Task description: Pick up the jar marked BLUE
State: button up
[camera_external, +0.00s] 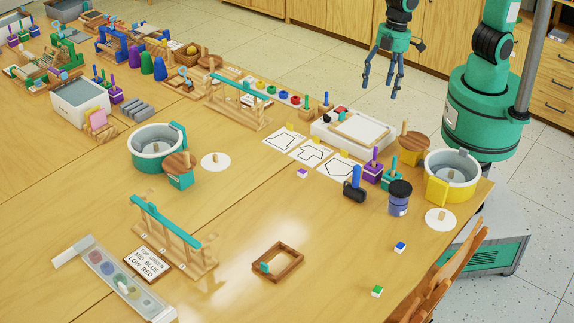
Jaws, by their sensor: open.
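A blue-violet jar (399,203) with a dark lid stands upright near the table's right edge. It has a small pale label, too small to read here, so I cannot tell if it is marked BLUE. My gripper (382,88) hangs fingers down in the upper right, open and empty. It is well apart from the jar, beyond the table's far right edge in the picture.
A blue-handled black tool (355,185), purple block (373,171) and teal block (392,180) stand just left of the jar. A yellow tub (450,181) stands right of it. A white tray (320,131) lies farther back. The front right table is mostly clear.

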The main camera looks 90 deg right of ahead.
jog(key=a+f+n+g, duration=0.1)
jog(key=a+f, duration=0.7)
jog(key=a, duration=0.1)
jog(key=n+h+p, duration=0.1)
jog(key=n+p, duration=0.1)
send_over(400, 188)
jog(key=shift+g, duration=0.4)
notch_tip(400, 188, down, 10)
jog(key=shift+f, duration=0.1)
jog(key=shift+f+b, duration=0.9)
jog(key=shift+f, duration=3.35)
jog(key=shift+d+f+b, duration=0.1)
jog(key=shift+f+b, duration=0.75)
jog(key=shift+f, duration=1.8)
jog(key=shift+c, duration=0.2)
